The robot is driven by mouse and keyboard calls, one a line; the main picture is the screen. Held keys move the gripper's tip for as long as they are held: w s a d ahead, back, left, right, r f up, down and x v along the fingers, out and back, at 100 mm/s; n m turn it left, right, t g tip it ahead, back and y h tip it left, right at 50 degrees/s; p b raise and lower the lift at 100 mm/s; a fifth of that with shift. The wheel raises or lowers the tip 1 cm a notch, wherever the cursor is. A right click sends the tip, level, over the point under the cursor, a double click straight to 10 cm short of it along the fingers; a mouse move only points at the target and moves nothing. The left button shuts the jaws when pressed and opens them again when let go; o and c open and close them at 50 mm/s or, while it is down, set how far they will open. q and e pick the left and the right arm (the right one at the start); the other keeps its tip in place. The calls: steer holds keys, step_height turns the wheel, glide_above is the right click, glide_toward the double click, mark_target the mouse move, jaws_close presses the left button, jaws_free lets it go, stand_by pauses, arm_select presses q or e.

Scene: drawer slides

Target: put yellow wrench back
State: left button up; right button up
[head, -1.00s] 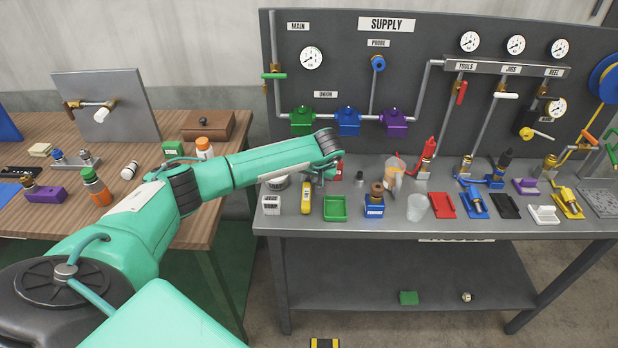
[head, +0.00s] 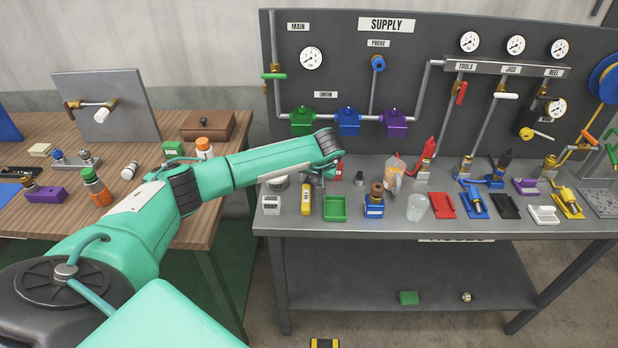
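I cannot clearly make out a yellow wrench. A small upright-looking yellow item (head: 306,200) with a grey patch lies near the left front of the grey bench; I cannot tell whether it is the wrench. My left arm reaches across to the bench. My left gripper (head: 320,184) points down just right of the yellow item's top end, beside the green tray. Its fingers are small and partly hidden by the wrist, so its opening and any hold do not show. My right gripper is out of view.
On the grey bench (head: 450,227) stand a green tray (head: 336,208), a blue block (head: 374,207), a clear cup (head: 417,207), a pitcher (head: 394,180) and several coloured trays to the right. Pipes and valves line the SUPPLY panel (head: 400,80). A wooden table (head: 120,215) stands left.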

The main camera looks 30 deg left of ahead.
arm_select(q)
steer(key=o, duration=0.6)
steer(key=shift+s, duration=0.15)
steer(key=shift+c, duration=0.2)
steer(key=shift+d+f, duration=0.1)
steer(key=shift+d, duration=0.05)
steer(key=shift+v, duration=0.8)
steer(key=shift+d+r, duration=0.2)
steer(key=shift+r, duration=0.4)
steer(key=shift+v, duration=2.3)
